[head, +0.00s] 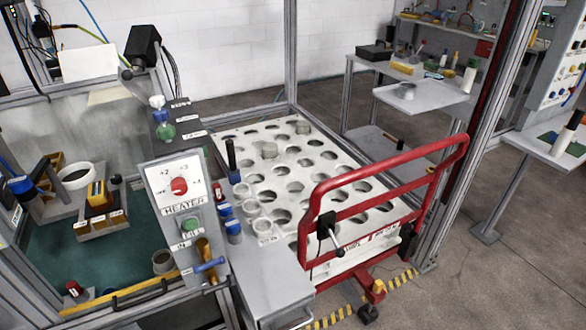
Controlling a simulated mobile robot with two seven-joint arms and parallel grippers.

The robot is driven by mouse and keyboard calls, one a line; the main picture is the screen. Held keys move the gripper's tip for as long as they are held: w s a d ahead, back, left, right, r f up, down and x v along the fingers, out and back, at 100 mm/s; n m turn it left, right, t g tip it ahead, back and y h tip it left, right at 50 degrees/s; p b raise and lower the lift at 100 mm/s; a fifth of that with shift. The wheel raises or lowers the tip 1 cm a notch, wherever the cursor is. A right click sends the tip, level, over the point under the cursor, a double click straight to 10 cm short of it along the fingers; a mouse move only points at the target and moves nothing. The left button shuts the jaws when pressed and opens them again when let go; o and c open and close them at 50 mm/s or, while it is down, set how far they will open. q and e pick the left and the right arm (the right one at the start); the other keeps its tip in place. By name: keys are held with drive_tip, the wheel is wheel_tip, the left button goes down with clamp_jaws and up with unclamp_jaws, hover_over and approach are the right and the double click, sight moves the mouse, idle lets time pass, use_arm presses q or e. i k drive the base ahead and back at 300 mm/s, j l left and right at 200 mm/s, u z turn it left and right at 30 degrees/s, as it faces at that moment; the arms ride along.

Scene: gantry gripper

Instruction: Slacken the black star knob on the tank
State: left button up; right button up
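I cannot make out a clear black star knob. The glass-walled enclosure with a dark teal floor (110,262) at the left may be the tank, but I cannot tell. Beside it stands a grey panel marked HEATER (186,208) with a red dial (179,186) and a green button (190,224). Below the panel are a brass-coloured fitting and a blue-handled valve (208,265). A black upright grip (231,154) stands at the edge of the perforated plate. Neither of my grippers is in view.
A red tubular guard (394,178) with a black-handled latch (328,228) borders the white plate with round holes (318,175). Aluminium posts (290,50) rise around it. A side table (425,95) stands behind. The concrete floor at the right (480,280) is open.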

sight(115, 179)
drive_tip(key=u, duration=1.55)
